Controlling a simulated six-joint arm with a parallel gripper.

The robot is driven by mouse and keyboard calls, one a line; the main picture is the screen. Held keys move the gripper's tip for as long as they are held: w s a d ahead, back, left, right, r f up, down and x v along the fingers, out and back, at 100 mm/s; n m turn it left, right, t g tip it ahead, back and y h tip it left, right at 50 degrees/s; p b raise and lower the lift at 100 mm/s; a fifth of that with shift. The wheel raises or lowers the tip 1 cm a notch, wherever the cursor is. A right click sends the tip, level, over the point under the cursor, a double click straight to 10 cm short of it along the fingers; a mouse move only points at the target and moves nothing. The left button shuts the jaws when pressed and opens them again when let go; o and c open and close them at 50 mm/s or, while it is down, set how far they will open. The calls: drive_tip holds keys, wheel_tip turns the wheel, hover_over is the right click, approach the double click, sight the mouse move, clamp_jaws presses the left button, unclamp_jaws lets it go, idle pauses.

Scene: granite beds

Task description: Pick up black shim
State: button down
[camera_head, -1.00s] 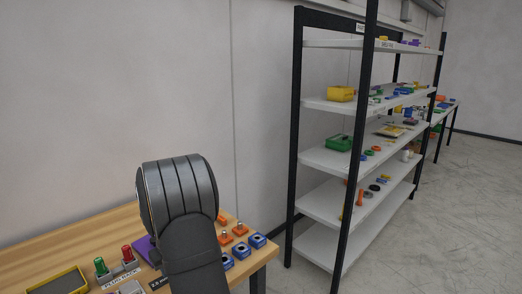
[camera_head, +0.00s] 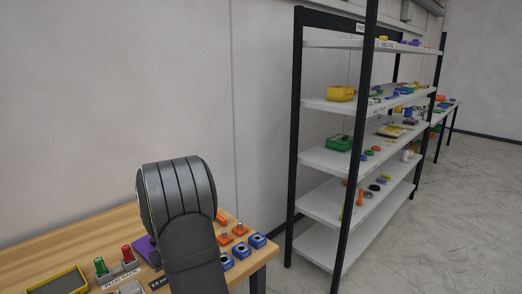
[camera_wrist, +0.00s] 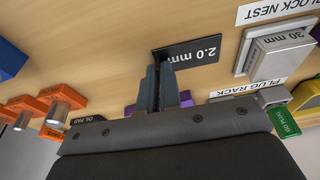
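The black shim (camera_wrist: 199,51) is a small dark plate with white "2.0 mm" lettering, on or just above the wooden bench, in the upper middle of the wrist view. It also shows in the head view (camera_head: 158,284), partly hidden by my arm. My gripper (camera_wrist: 158,69) points at the bench, its tips at the shim's left end in the wrist view. The fingers are close together with a narrow dark gap. The shim's end meets the tips, but I cannot tell whether they clamp it. In the head view my arm hides the fingers.
A plug rack (camera_head: 129,267) with red and green plugs stands beside the shim. Behind my fingers is a purple object (camera_head: 146,250). Orange blocks (camera_head: 240,229) and blue blocks (camera_head: 257,240) stand to the right. A block nest holds a 30 mm block (camera_wrist: 280,54). A yellow-rimmed tray (camera_head: 60,283) is left.

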drive_tip(key=shift+w+d+r, duration=0.2)
drive_tip(key=shift+r, duration=0.7)
drive_tip(key=shift+w+d+r, duration=0.15)
drive_tip(key=shift+r, duration=0.75)
idle(0.6)
wheel_tip(320, 180, up, 5)
idle(0.6)
